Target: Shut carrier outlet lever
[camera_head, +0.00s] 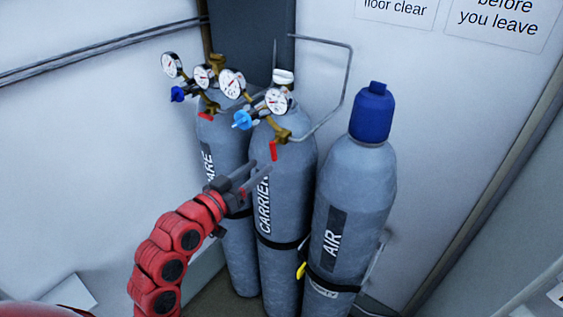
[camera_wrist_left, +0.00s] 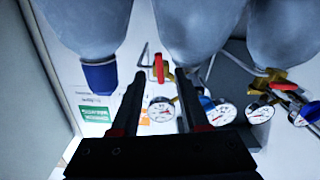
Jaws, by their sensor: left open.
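The carrier cylinder (camera_head: 300,170) is the grey one in the middle, labelled CARRIER. Its outlet lever (camera_head: 273,151) is small and red and hangs nearly straight down below the brass outlet valve (camera_head: 283,136). My left gripper (camera_head: 257,170) is open and empty in front of the cylinder, just below and left of the lever in the head view. In the left wrist view the red lever (camera_wrist_left: 159,68) shows between the two finger tips, beyond them, and looks apart from them. My right gripper is not in view.
The carrier regulator has gauges and a light-blue knob (camera_head: 242,120). A second cylinder (camera_head: 222,135) with its own regulator and a red lever (camera_head: 206,117) stands to the left. The AIR cylinder (camera_head: 350,205) with a blue cap (camera_head: 372,112) stands to the right. A bent pipe (camera_head: 350,80) rises behind.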

